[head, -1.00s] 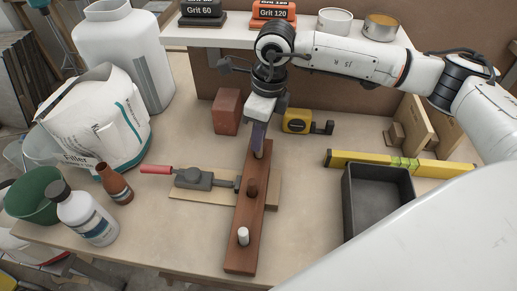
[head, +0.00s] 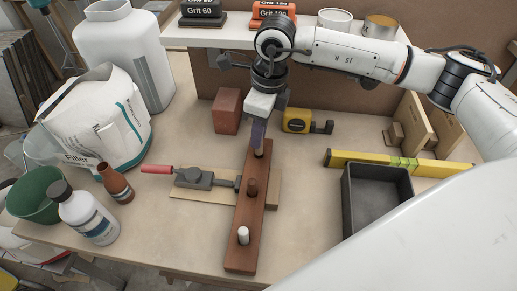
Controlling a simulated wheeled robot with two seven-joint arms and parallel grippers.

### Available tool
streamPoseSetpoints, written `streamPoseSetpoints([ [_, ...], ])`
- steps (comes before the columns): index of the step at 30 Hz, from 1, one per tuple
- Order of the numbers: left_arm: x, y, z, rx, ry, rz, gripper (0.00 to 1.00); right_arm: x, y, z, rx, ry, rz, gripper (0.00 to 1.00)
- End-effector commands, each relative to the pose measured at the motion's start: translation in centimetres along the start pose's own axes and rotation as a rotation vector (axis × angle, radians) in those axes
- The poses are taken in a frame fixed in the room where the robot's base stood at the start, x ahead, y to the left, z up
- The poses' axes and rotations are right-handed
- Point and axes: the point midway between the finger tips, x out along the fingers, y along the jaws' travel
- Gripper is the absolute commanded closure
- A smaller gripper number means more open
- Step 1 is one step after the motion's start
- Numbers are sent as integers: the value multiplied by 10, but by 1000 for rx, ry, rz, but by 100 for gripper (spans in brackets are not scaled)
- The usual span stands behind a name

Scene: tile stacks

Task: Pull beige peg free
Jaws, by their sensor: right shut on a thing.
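A dark reddish-brown wooden bar (head: 246,225) lies lengthwise on the bench, with pegs along it. The beige peg (head: 258,149) stands upright at its far end. My right gripper (head: 258,143) points down from above and is shut on the upper part of the beige peg, which is mostly hidden by the fingers. Whether the peg's lower end is still in the bar cannot be told. A brown peg (head: 252,187) stands in the middle of the bar and a white peg (head: 243,235) near its front end. My left gripper is not in view.
A toggle clamp with a red handle (head: 157,169) sits on a thin board left of the bar. A red block (head: 227,111), a yellow tape measure (head: 296,121), a yellow level (head: 400,163) and a black tray (head: 377,197) stand around. Bottles (head: 86,214) are at left.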

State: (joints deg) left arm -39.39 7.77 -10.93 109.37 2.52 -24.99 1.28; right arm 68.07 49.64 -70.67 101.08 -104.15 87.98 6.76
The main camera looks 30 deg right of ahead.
Motion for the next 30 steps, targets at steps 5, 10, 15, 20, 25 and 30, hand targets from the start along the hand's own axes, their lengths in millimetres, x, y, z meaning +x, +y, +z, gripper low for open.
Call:
streamPoseSetpoints([
  [5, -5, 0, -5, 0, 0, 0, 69, -12, 0, 2, 0, -1, 0, 100],
  [10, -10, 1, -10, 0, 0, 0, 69, -22, 0, 3, 0, -1, 0, 100],
  [15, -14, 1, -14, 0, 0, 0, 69, -32, 0, 4, 0, -1, 0, 100],
  [20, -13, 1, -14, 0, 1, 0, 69, -40, 0, 5, 0, -1, -1, 100],
  [25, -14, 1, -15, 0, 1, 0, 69, -50, 0, 7, 0, -2, -1, 100],
  [30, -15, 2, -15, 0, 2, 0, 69, -58, 0, 7, 0, -1, 0, 100],
])
